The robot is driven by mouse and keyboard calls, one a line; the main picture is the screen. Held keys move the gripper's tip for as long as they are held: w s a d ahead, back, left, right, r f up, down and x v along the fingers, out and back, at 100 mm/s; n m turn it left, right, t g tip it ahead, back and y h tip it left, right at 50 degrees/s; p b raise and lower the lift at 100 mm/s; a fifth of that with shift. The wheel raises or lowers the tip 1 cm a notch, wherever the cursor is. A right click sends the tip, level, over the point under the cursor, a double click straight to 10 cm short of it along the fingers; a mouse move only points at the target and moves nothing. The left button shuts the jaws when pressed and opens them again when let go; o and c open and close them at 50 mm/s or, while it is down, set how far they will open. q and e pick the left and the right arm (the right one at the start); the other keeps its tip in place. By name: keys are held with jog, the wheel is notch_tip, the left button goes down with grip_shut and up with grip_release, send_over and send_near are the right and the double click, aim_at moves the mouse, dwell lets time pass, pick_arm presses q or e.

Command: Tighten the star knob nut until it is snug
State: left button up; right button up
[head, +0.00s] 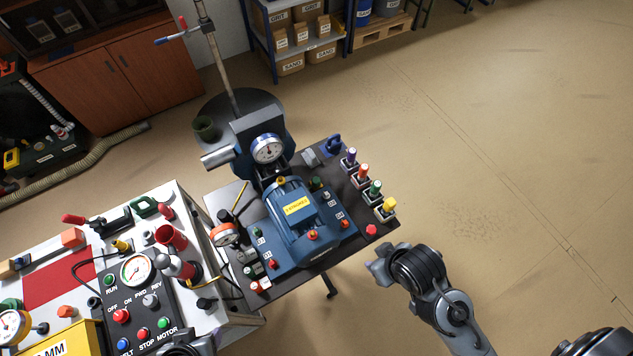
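I cannot tell for certain which part is the star knob nut. A red knob (371,230) sits at the near right corner of the dark bench top (345,240). Several smaller red and orange knobs, one of them an orange-red knob (312,235), sit on and around the blue motor unit (290,222). My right gripper (380,262) is just off the bench's near right edge, below the red knob and apart from it. Its fingers are too small and turned away to read. A dark part at the bottom edge may be my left arm; no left gripper is visible.
Purple, orange, green and yellow-topped pieces (387,208) line the bench's right edge. A dial gauge (268,149) and column stand behind the motor. At the left is a white table (205,325) crowded with a control box (135,305) and tools. Open floor (500,180) lies right.

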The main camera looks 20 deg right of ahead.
jog(key=shift+a, duration=0.15)
dwell(0.4)
dwell(0.4)
jog(key=shift+o, duration=1.3)
jog(key=shift+w, duration=0.1)
jog(key=shift+o, duration=0.5)
jog(key=shift+w+f, duration=0.1)
jog(key=shift+f, duration=0.1)
jog(key=b, duration=2.2)
send_near(317, 181)
jog(key=shift+m, duration=0.3)
jog(key=b+x, duration=0.6)
jog(key=b, duration=0.2)
jog(key=shift+f, duration=0.15)
jog(key=shift+b+x, duration=1.15)
jog(key=shift+x, duration=0.45)
